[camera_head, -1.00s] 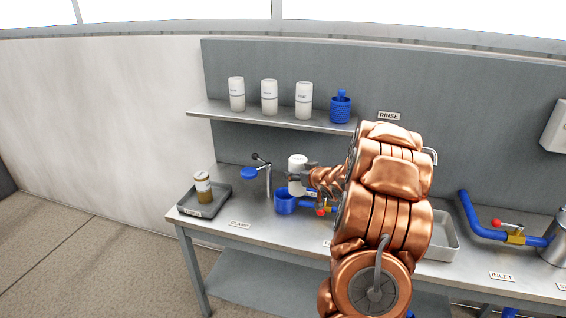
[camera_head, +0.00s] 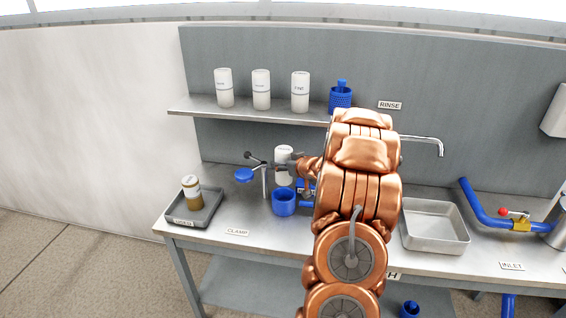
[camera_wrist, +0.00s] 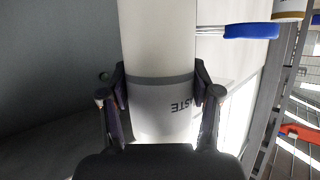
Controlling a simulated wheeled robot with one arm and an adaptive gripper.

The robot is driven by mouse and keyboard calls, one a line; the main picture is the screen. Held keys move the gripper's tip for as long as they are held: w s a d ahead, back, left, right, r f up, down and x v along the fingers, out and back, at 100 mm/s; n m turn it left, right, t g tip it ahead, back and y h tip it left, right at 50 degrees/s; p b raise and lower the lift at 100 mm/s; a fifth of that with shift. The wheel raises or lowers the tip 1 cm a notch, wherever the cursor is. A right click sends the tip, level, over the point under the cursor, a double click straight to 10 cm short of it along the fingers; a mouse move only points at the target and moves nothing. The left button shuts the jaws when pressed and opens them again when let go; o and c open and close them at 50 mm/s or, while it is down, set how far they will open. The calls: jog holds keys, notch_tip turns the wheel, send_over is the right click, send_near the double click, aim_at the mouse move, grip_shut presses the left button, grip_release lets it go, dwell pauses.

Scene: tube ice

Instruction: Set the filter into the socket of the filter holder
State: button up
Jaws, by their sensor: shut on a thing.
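My gripper (camera_head: 294,162) is shut on a white cylindrical filter (camera_head: 283,168) with a dark band, held upright. In the wrist view, both fingers of my gripper (camera_wrist: 160,92) press the sides of the filter (camera_wrist: 158,45); part of its printed label shows, inverted. The filter holder's blue cup-shaped socket (camera_head: 284,204) stands on the bench. The filter's lower end appears just above the cup's rim in the head view; the gap and exact alignment cannot be told. The clamp's blue pad (camera_head: 243,175) is left of the socket and also shows in the wrist view (camera_wrist: 251,31).
A dark tray (camera_head: 207,213) with an amber jar (camera_head: 191,190) is at the bench's left. A metal basin (camera_head: 435,240) lies right of my arm.

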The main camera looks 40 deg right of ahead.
aim_at(284, 177)
jog(key=shift+f+b, duration=3.95)
jog(key=shift+f, duration=1.2)
jog(key=shift+f, duration=0.2)
jog(key=o, duration=1.5)
jog(key=shift+s, duration=0.1)
jog(key=v, duration=1.2)
